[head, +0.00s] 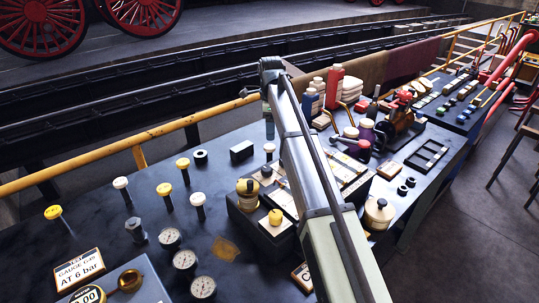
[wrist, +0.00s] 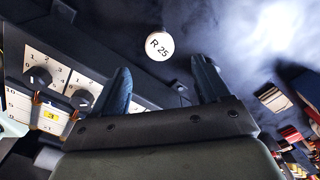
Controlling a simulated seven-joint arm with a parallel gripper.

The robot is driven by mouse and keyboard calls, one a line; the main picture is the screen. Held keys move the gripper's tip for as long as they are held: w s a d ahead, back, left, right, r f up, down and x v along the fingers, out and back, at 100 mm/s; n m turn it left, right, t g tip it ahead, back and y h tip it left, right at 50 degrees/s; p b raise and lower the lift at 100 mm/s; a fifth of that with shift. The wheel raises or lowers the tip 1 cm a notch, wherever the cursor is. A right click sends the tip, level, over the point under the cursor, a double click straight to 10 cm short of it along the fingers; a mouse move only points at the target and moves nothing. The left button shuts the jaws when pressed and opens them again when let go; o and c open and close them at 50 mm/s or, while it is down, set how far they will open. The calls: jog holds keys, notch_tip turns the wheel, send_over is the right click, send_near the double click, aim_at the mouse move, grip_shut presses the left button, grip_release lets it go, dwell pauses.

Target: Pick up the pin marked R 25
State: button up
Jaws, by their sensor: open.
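The pin marked R 25 (wrist: 159,45) has a round white top with black lettering, seen from above in the wrist view. It lies just beyond the gap between my fingertips, and its shank is hidden under the top. In the head view, a white-topped pin (head: 269,148) stands upright just below my gripper (head: 269,134) and appears to be the same one; its lettering cannot be read there. My gripper, also in the wrist view (wrist: 163,76), is open and empty, its dark fingers apart on either side below the pin's top.
A panel with knobs (wrist: 40,75) is close on the left in the wrist view. Several white- and yellow-topped pins (head: 122,184) and gauges (head: 185,260) stand left on the dark bench. A yellow rail (head: 150,133) runs along the back.

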aim_at(270, 153)
notch_tip(270, 153, down, 12)
jog(key=shift+a+r, duration=0.1)
jog(key=shift+r, duration=0.15)
dwell(0.4)
jog(key=shift+c, duration=0.3)
grip_shut()
